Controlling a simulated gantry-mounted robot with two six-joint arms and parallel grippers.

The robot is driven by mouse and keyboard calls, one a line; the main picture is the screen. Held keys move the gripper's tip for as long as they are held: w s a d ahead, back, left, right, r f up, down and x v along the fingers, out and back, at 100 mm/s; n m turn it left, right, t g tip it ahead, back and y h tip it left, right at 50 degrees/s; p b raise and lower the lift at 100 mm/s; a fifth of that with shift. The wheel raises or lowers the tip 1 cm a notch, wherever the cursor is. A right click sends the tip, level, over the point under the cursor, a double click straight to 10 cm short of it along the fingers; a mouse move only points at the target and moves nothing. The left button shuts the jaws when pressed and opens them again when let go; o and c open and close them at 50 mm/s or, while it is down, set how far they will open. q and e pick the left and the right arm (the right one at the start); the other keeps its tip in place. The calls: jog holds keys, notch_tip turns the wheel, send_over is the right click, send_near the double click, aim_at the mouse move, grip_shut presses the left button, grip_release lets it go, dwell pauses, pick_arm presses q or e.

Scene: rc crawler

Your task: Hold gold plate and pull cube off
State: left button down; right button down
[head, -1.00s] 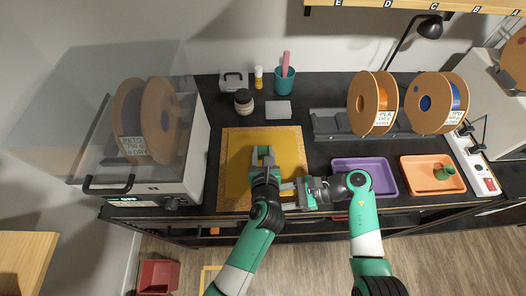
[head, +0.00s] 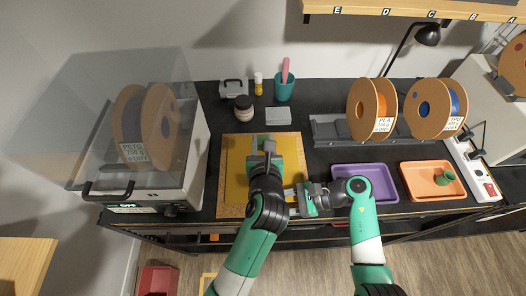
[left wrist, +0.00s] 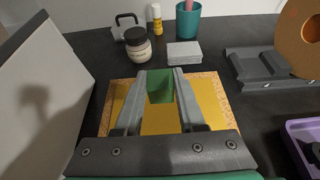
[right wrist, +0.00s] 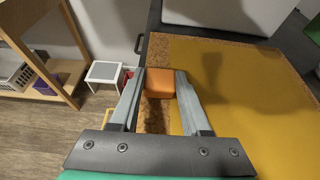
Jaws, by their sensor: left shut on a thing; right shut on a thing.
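The gold plate (head: 236,172) lies flat on the dark bench, inside a speckled cork-coloured border. It also shows in the right wrist view (right wrist: 240,90). My left gripper (head: 268,145) is over the plate's middle, shut on a green cube (left wrist: 160,86) that shows between its fingertips in the left wrist view. Whether the cube touches the plate cannot be told. My right gripper (head: 297,195) is at the plate's front right edge, shut on an orange block (right wrist: 158,84) at the border. Its fingers hide how the block joins the plate.
A dryer box (head: 150,188) stands left of the plate. A jar (head: 243,108), a teal cup (head: 284,90) and a grey pad (head: 278,116) are behind it. A purple tray (head: 380,170) and an orange tray (head: 425,190) are at right, with filament spools (head: 358,112) behind.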

pick_arm(q)
jog(key=shift+r, duration=0.65)
pick_arm(e)
jog(key=shift+c, duration=1.4)
grip_release()
jog(key=v, duration=1.2)
